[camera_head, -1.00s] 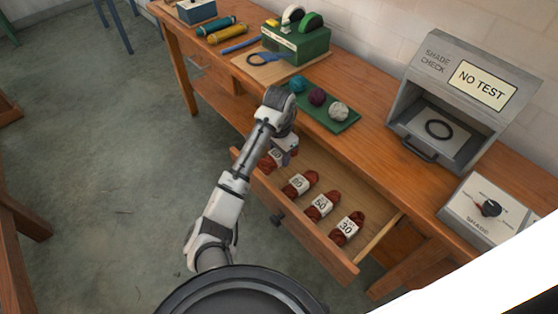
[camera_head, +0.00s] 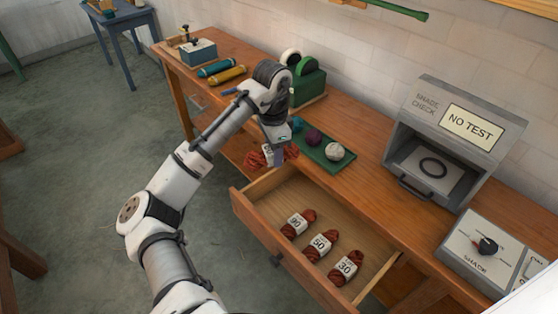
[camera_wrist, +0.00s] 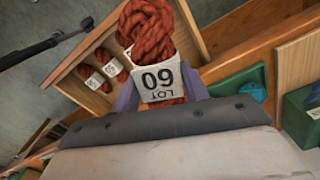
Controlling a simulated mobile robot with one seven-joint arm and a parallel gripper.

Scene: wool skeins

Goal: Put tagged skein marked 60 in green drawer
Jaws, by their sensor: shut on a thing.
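My gripper (camera_head: 276,156) is shut on a dark red skein (camera_head: 255,160), held in the air above the far left end of the open wooden drawer (camera_head: 262,228). Three other red skeins lie in the drawer, tagged 90 (camera_head: 306,216), 50 (camera_head: 328,236) and 30 (camera_head: 353,260). The wooden drawer shows no green; I cannot make out a green drawer in these views.
On the bench (camera_head: 375,140) stand a green device (camera_head: 312,88), a green tray (camera_head: 318,152) with several yarn balls, and a grey shade-check box (camera_head: 455,135). A shade dial box (camera_head: 478,258) is at the right. Open floor (camera_head: 90,180) lies to the left.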

